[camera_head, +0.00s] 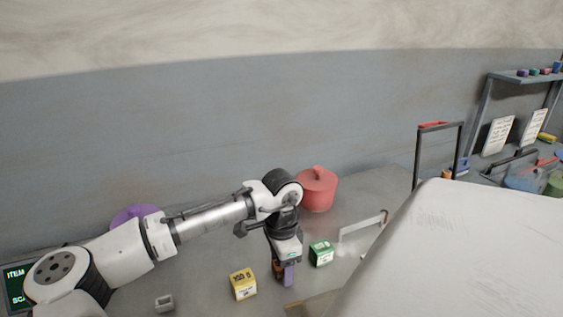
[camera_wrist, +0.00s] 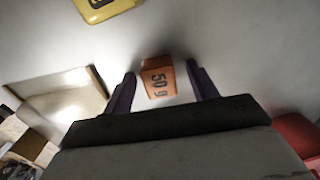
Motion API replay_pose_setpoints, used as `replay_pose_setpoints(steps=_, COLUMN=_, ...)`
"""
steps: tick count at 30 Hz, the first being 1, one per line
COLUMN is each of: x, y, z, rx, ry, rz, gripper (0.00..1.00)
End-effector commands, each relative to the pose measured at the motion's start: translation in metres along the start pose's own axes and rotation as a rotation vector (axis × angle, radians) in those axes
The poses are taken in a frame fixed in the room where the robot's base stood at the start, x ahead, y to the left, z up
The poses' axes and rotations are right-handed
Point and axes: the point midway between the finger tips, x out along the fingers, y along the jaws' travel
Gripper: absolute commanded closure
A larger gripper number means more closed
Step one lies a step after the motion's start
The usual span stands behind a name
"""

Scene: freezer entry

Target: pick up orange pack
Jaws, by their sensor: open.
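The orange pack (camera_wrist: 158,80) is a small box with "50 g" printed on it. In the wrist view it sits between the tips of my two purple fingers, with a gap on each side. My gripper (camera_wrist: 160,85) is open. In the head view my gripper (camera_head: 284,274) points down at the counter, and only a bit of the orange pack (camera_head: 277,268) shows beside the purple finger; the rest is hidden. I cannot tell how far the fingers reach down along the pack.
A yellow box (camera_head: 243,284) stands left of my gripper and a green box (camera_head: 321,253) to its right. A red lidded pot (camera_head: 317,190) is behind. A small grey block (camera_head: 164,303) lies at the front left. A large white surface (camera_head: 470,255) fills the right.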

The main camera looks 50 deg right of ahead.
Motion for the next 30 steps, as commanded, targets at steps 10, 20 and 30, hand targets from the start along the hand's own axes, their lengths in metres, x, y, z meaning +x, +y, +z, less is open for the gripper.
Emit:
replay_pose_setpoints(steps=10, x=-0.001, y=0.000, z=0.000, rx=0.000, ry=0.001, rz=0.000, gripper=0.61)
replay_pose_setpoints(steps=20, x=-0.001, y=0.000, z=0.000, rx=0.000, ry=0.001, rz=0.000, gripper=0.90)
replay_pose_setpoints(steps=30, x=-0.014, y=0.000, z=-0.001, rx=0.000, ry=0.002, rz=0.000, gripper=0.90)
